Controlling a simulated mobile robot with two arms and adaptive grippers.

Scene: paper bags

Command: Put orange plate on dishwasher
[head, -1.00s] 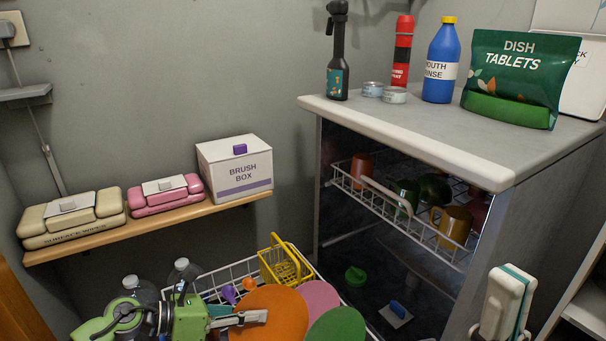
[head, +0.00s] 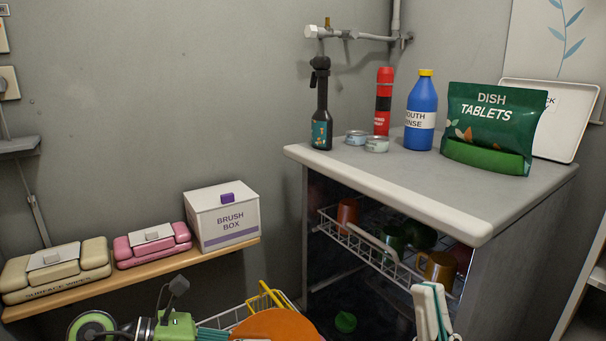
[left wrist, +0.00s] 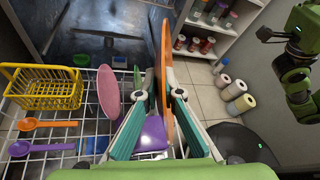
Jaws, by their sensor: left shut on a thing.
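The orange plate (head: 278,326) shows at the bottom of the head view; in the left wrist view it stands nearly edge-on (left wrist: 166,60). My left gripper (left wrist: 162,92) is shut on it, with one finger on each side. The dishwasher (head: 515,255) is the open grey cabinet. Its pulled-out lower rack (left wrist: 65,148) lies below my left gripper and holds a pink plate (left wrist: 108,90) and a purple item (left wrist: 153,137). My right gripper (head: 430,308) shows at the bottom of the head view, in front of the dishwasher; its opening is unclear.
The upper rack (head: 375,253) holds several mugs. A yellow basket (left wrist: 45,88), an orange spoon (left wrist: 48,124) and a purple spoon (left wrist: 42,147) lie on the lower rack's left. Bottles and a green pouch (head: 490,128) stand on the dishwasher top. Paper rolls (left wrist: 233,90) stand on the floor.

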